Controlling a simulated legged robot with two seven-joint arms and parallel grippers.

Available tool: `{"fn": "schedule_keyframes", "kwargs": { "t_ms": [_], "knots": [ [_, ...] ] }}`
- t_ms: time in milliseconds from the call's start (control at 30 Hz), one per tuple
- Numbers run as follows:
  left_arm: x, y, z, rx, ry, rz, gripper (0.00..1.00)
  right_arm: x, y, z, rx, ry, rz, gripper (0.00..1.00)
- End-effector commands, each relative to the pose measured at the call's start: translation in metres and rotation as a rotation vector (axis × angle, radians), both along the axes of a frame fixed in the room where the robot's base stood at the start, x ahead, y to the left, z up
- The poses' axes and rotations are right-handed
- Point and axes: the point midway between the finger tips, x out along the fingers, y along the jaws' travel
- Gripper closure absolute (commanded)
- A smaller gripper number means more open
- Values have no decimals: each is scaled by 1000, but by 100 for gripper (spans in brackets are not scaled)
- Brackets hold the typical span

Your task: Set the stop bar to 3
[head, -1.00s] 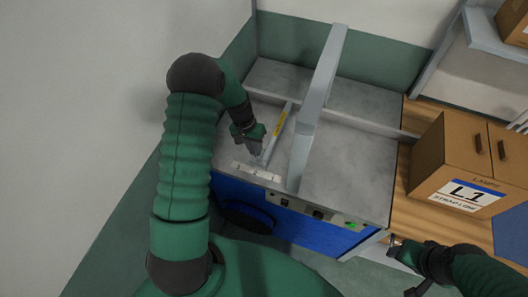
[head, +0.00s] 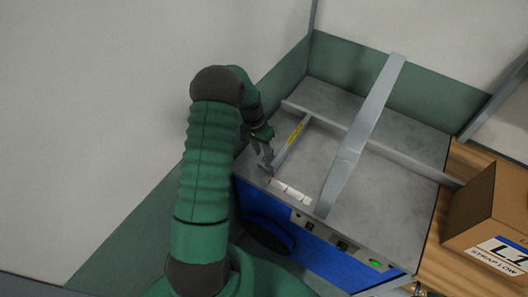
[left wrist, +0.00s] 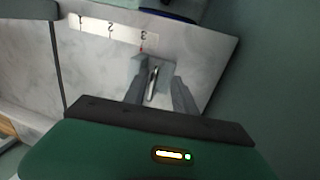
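The stop bar (head: 292,138) is a slim grey bar with a yellow label, lying on the machine's grey top. Its front end is at the left end of the white scale (head: 291,190). In the left wrist view the scale (left wrist: 112,29) reads 1, 2, 3, and a small red pointer on the bar's end block (left wrist: 150,64) is at the 3. My left gripper (head: 267,160) is at the bar's front end. In the left wrist view its fingers (left wrist: 158,88) stand apart on either side of a thin metal handle (left wrist: 152,83), with gaps showing. Only a dark sliver of my right gripper (head: 416,289) shows.
A raised grey sealing arm (head: 362,135) crosses the machine right of the bar. A cross rail (head: 375,145) runs behind. The front panel has switches and a green light (head: 376,264).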

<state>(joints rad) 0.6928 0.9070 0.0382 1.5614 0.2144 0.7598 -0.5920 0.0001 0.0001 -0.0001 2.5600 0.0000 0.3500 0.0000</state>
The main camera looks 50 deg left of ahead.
Motion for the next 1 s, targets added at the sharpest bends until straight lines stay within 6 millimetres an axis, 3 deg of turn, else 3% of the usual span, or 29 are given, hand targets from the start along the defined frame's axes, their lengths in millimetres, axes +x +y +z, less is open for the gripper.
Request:
{"fn": "schedule_keyframes", "kwargs": {
  "t_ms": [300, 433, 800, 1000],
  "knots": [
    [0, -4, 0, -2, 3, -3, 68, 0, 0, 0, 0, 0, 0, 40],
    [0, -1, 9, -1, 1, -2, 68, 0, 0, -3, 0, 0, 0, 40],
    [-3, 22, 92, -3, 1, -1, 68, 0, 0, -16, 0, 0, 0, 40],
    [-5, 26, 113, -7, 4, -1, 68, 0, 0, -17, 0, 0, 0, 40]
  ]
}}
